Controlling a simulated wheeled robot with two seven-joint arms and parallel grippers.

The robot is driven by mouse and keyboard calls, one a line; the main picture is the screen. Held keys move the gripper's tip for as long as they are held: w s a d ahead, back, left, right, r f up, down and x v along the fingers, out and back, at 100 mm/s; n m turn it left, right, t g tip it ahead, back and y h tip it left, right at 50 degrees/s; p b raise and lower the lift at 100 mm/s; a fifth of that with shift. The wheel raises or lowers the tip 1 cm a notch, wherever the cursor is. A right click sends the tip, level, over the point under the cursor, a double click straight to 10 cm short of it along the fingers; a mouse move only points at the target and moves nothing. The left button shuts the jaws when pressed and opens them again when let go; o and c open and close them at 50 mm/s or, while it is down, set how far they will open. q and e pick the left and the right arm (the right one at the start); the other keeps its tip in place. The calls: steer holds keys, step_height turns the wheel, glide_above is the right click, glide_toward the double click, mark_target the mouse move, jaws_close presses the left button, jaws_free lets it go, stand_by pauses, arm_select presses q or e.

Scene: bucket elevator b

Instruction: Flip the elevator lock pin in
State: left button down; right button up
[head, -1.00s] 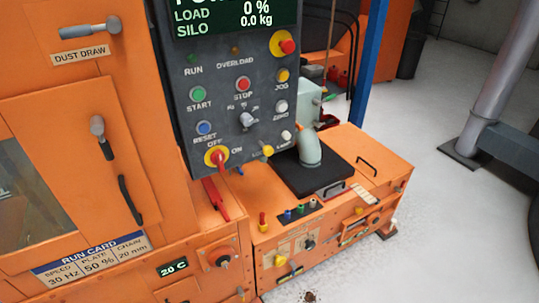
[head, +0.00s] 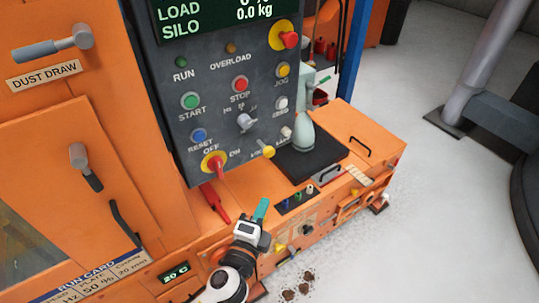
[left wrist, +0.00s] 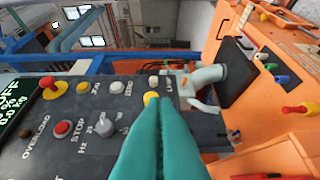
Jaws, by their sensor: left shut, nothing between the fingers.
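A small yellow-tipped lever (head: 265,149) sticks out of the lower right corner of the grey control panel (head: 235,110). Its label is too small to read, so I cannot tell whether it is the lock pin. My left gripper (head: 262,208) has teal fingers, shut and empty, in front of the orange machine below the panel in the head view. In the left wrist view the closed fingers (left wrist: 161,108) point at the panel, and their tips overlap the view just below the yellow tip (left wrist: 151,97). I cannot tell whether they touch it. My right gripper is not in view.
The panel carries a red OFF/ON lever (head: 217,164), a red stop button (head: 240,84) and several other buttons. A pale green spout (head: 303,135) stands on a black plate to the right. A red handle (head: 215,204) hangs below the panel. The floor at right is open.

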mark_target(264, 146)
arm_select(q)
steer(key=shift+s+d+r, duration=0.15)
steer(key=shift+r, duration=0.55)
steer(key=w+a+p+x, duration=0.1)
steer(key=a+p+x, duration=0.1)
steer(key=x, duration=1.1)
steer(key=shift+a+r+p, duration=0.2)
steer(key=shift+a+p, duration=0.15)
steer(key=shift+a, duration=0.05)
